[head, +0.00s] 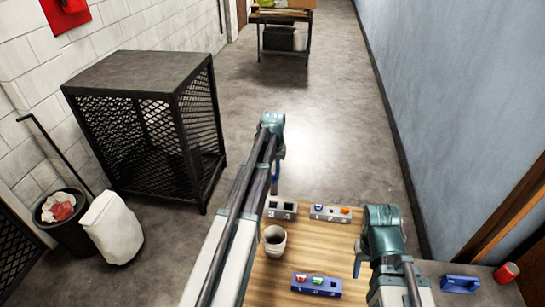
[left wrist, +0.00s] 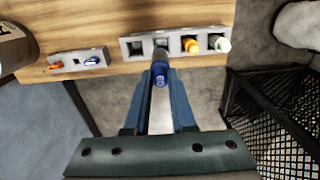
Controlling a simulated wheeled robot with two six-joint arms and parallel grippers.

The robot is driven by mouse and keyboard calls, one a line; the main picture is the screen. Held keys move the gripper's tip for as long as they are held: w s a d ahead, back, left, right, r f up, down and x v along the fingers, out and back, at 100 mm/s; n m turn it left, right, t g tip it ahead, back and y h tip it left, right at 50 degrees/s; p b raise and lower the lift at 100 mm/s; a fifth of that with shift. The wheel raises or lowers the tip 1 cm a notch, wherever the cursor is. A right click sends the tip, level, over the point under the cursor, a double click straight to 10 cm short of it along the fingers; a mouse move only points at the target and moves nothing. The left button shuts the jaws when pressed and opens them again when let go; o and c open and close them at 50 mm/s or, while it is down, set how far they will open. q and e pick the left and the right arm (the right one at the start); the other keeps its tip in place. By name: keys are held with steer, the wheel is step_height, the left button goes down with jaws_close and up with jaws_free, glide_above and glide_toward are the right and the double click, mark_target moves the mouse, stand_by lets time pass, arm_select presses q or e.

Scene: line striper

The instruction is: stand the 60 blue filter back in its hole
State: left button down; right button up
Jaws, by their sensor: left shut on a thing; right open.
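My left gripper (head: 275,183) is over the far left edge of the wooden table. In the left wrist view it is shut on a blue filter (left wrist: 161,74) with pale lettering on its side. The filter's far end overlaps the front of a grey rack (left wrist: 130,50), near the second hole from the left. I cannot tell whether it touches the rack. The leftmost hole (left wrist: 139,49) looks empty. A yellow-orange filter (left wrist: 191,45) and a white-and-green filter (left wrist: 219,43) stand in the holes to the right. My right gripper (head: 358,258) is open and empty at the table's right side.
A second grey rack (head: 330,213) holds small blue and orange-red pieces. A cup (head: 274,241) stands mid-table. A blue block (head: 316,285) with coloured pieces sits nearer. A blue object (head: 460,284) and a red can (head: 507,272) lie at right. A black mesh cage (head: 140,90) stands left.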

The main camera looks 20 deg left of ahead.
mark_target(273, 192)
arm_select(q)
steer(key=shift+a+r, duration=0.15)
steer(key=shift+a, duration=0.1)
step_height(273, 192, down, 6)
steer(key=b, duration=0.6)
steer(key=shift+f+b, duration=2.95)
stand_by(2.5)
steer(key=c, duration=0.7)
jaws_free()
steer(key=shift+o, duration=0.5)
steer(key=shift+o, duration=1.2)
steer(key=shift+r, duration=0.1)
